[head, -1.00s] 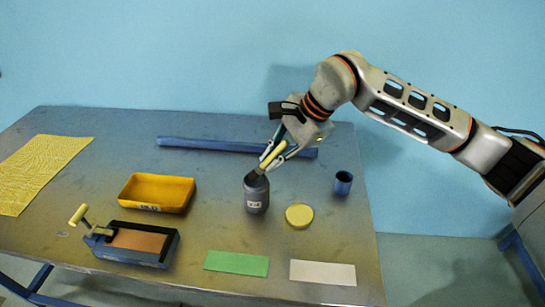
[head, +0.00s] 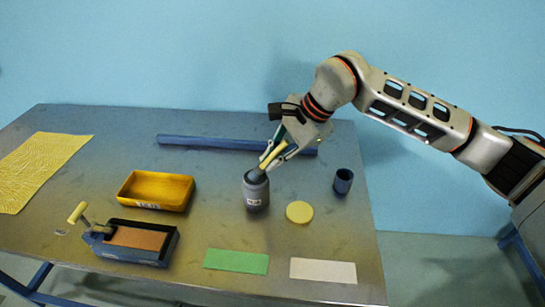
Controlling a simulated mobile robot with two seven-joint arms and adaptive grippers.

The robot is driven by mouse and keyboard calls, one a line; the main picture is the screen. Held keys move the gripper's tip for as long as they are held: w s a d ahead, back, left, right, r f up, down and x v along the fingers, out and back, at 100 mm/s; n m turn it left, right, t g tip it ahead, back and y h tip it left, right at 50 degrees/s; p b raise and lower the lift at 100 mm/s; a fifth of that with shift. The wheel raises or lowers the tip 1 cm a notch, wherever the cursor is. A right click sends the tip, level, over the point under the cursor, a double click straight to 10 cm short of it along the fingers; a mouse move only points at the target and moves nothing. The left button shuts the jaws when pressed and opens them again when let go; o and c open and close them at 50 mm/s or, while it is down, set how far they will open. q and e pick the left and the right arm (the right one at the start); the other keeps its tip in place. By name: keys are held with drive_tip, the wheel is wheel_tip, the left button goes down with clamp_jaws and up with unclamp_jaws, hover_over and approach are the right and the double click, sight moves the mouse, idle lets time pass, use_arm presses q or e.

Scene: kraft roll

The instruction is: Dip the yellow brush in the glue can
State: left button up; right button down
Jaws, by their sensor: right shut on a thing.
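The yellow brush (head: 271,156) has a yellow handle and is held tilted in my right gripper (head: 272,158), which is shut on it. The dark grey glue can (head: 256,195) stands upright on the table with a small white label. The brush's dark lower end is at the can's mouth; its tip is hidden, so I cannot tell how deep it sits. My left gripper is not in view.
A yellow disc (head: 299,212) lies right of the can, and a blue cup (head: 343,182) stands beyond it. A blue bar (head: 210,143) lies behind. A yellow tray (head: 157,191), a blue box with a handle (head: 136,243), a green sheet (head: 236,261) and a white sheet (head: 323,271) lie around.

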idle(0.4)
drive_tip(key=shift+r+p, duration=1.9)
drive_tip(key=shift+r, duration=1.6)
drive_tip(key=shift+d+f, duration=0.1)
